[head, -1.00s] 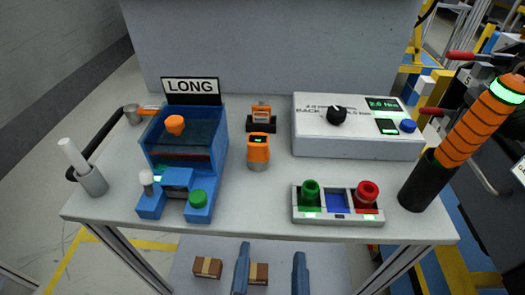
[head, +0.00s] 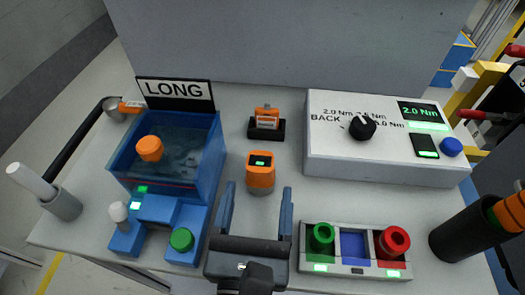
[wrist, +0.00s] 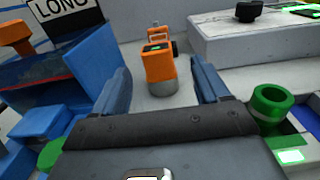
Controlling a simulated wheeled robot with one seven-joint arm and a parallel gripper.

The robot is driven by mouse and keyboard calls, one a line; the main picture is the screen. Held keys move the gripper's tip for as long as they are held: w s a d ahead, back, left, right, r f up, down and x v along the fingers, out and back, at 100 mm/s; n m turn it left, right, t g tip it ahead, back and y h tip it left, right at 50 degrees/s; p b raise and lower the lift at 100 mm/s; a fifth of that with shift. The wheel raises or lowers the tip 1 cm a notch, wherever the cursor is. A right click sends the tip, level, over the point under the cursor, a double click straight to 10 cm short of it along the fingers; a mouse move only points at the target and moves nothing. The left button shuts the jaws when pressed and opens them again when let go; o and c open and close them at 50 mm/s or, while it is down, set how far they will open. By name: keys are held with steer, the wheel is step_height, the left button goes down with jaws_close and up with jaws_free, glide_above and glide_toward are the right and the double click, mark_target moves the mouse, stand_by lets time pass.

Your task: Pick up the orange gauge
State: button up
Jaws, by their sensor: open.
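The orange gauge (head: 261,171) stands upright near the middle of the grey worktop, with a small dark display with green digits on top and a grey lower part. It also shows in the wrist view (wrist: 160,67), ahead of and between the fingers. My gripper (head: 258,198) is open and empty, its two blue-grey fingers pointing at the gauge from the near side. In the wrist view my fingertips (wrist: 162,75) lie left and right of the gauge, with gaps on both sides. I cannot tell whether the tips reach past its near face.
A blue machine (head: 170,185) with a LONG sign stands close left. A tray with green and red cups (head: 356,270) is close right. A small orange item in a black holder (head: 266,123) stands behind the gauge. A white control box (head: 385,150) is back right.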

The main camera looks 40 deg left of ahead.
mark_target(262, 153)
steer(key=shift+r+x, duration=0.15)
steer(key=shift+x, duration=1.8)
steer(key=shift+r+x, duration=0.1)
steer(key=shift+x, duration=1.85)
steer(key=shift+s+a, duration=0.1)
steer(key=shift+c, duration=0.3)
steer(key=c, duration=1.1)
